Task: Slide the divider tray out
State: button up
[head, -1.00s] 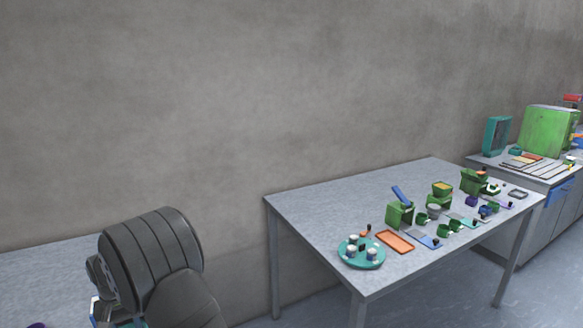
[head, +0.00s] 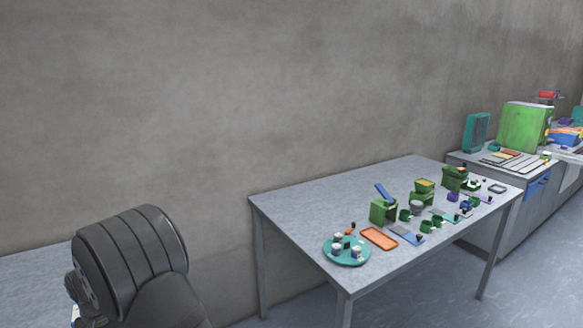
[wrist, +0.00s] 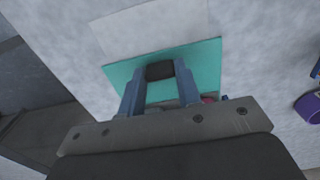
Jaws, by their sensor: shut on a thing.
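In the wrist view my gripper (wrist: 159,74) has its two blue fingers shut on a small dark block (wrist: 160,70), which looks like a handle. The block is over a flat teal piece (wrist: 206,62), which may be the divider tray. The near part of the teal piece is hidden behind my fingers and the gripper body. A white flat piece (wrist: 150,28) lies along its far edge. The head view does not show my gripper, only part of my arm at the lower left.
In the wrist view a purple round thing (wrist: 308,106) stands at the right edge. In the head view a grey table (head: 330,185) holds a round teal tray (head: 336,258), an orange tray (head: 380,238) and several green containers. A counter with a green box (head: 525,127) stands beyond.

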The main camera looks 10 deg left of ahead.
jog(key=shift+s+d, duration=2.55)
jog(key=shift+s, duration=0.1)
jog(key=o, duration=0.6)
jog(key=shift+c, duration=0.2)
notch_tip(320, 180, up, 8)
jog(key=shift+f, duration=0.25)
notch_tip(320, 180, down, 8)
jog(key=shift+r, duration=0.2)
jog(key=shift+w+a, duration=0.35)
jog(key=shift+w, duration=0.05)
